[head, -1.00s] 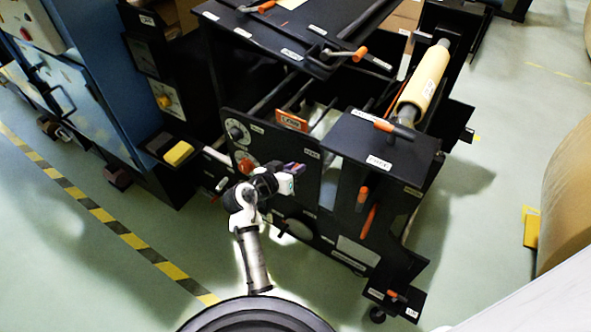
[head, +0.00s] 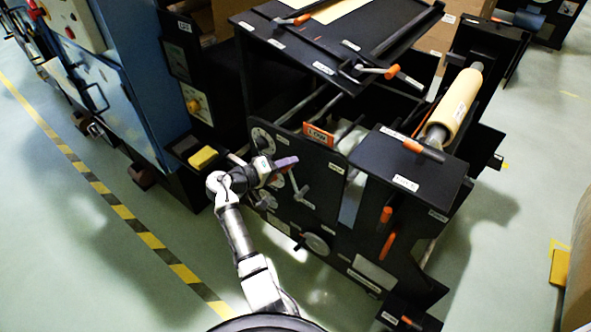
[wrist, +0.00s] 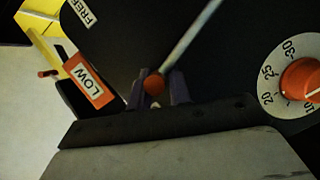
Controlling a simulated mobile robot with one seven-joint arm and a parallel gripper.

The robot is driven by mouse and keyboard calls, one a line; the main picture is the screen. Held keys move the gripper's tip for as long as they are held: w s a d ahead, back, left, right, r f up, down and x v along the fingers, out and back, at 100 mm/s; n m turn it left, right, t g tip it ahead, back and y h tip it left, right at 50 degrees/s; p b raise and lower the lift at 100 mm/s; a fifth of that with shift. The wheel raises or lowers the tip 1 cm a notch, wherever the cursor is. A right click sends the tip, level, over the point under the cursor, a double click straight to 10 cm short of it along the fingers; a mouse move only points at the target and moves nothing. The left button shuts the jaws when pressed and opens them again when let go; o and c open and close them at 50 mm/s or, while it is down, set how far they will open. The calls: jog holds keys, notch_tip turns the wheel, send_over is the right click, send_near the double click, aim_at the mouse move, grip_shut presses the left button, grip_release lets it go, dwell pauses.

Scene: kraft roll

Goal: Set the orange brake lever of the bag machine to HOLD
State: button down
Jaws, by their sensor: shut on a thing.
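My gripper (head: 288,163) is at the front panel of the black bag machine (head: 325,200). In the wrist view its two purple fingers (wrist: 157,92) are shut on the orange ball end of the brake lever (wrist: 154,84). The lever's pale metal rod runs from the ball up and to the right, out of the picture. In the head view part of the rod (head: 295,184) shows below the gripper, and the ball is hidden. A FREE label (wrist: 82,11) shows at the wrist view's top left. I cannot read a HOLD label in either current view.
An orange LOW sign (wrist: 88,80) stands left of the gripper in the wrist view. A white dial with an orange knob (wrist: 302,80) is to the right. Other orange-handled levers (head: 388,228) stick out of the machine's right side. Open floor (head: 100,260) lies at left.

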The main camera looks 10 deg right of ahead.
jog(key=shift+w+a+f+n+h+b, duration=0.35)
jog(key=shift+w+a+f+n, duration=0.1)
jog(key=shift+f+n, duration=0.2)
jog(key=shift+w+a+f+n+h+b, duration=0.25)
jog(key=shift+w+a+f+n+b, duration=0.2)
jog(key=shift+n, duration=0.2)
jog(key=shift+d, duration=0.1)
jog(key=c, duration=1.3)
grip_release()
jog(key=shift+c, duration=0.2)
jog(key=shift+r, duration=0.1)
jog(key=shift+w, duration=0.1)
jog(key=b+v, duration=0.2)
jog(key=v, duration=1.2)
jog(key=shift+r, duration=0.1)
